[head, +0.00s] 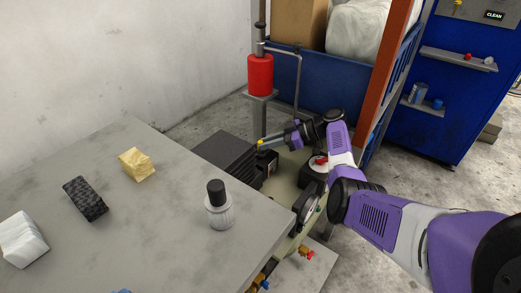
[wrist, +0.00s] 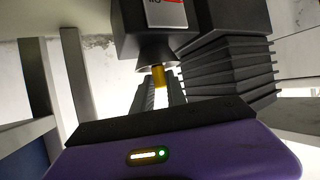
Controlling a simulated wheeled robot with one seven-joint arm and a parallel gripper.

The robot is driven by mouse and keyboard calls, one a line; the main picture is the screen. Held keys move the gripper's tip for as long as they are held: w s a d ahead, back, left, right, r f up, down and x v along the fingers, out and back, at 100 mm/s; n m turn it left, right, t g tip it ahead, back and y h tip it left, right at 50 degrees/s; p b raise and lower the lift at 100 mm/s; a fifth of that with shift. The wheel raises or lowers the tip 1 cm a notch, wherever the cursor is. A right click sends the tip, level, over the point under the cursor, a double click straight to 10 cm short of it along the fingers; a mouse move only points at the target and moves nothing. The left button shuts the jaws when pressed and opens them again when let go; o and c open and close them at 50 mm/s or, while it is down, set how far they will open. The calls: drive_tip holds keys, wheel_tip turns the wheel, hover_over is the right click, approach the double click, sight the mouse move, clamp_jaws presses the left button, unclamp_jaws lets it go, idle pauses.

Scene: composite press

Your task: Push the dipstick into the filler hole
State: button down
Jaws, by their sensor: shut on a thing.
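My gripper (head: 264,141) reaches left over the press unit, beside the black ribbed motor (head: 228,158). It is shut on a small yellow piece, which looks like the dipstick's handle (head: 260,142). In the wrist view the dipstick (wrist: 159,76) shows between the grey ribbed fingers (wrist: 160,94). Its yellow part overlaps the mouth of a dark round neck under a black box (wrist: 150,40); I cannot tell whether they touch. The dipstick's stem and the filler hole cannot be made out.
A grey table (head: 150,215) fills the left front, with a black-capped bottle (head: 219,208) near its right edge. A red cylinder (head: 260,75) stands on a post behind my gripper. An orange upright (head: 386,70) and blue bin (head: 335,72) stand behind.

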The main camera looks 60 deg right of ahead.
drive_tip(key=shift+f, duration=0.1)
idle(0.3)
drive_tip(key=c, duration=1.3)
unclamp_jaws()
drive_tip(key=shift+o, duration=0.2)
drive_tip(key=v, duration=0.7)
drive_tip(key=shift+s, duration=0.25)
drive_tip(key=shift+d, duration=0.1)
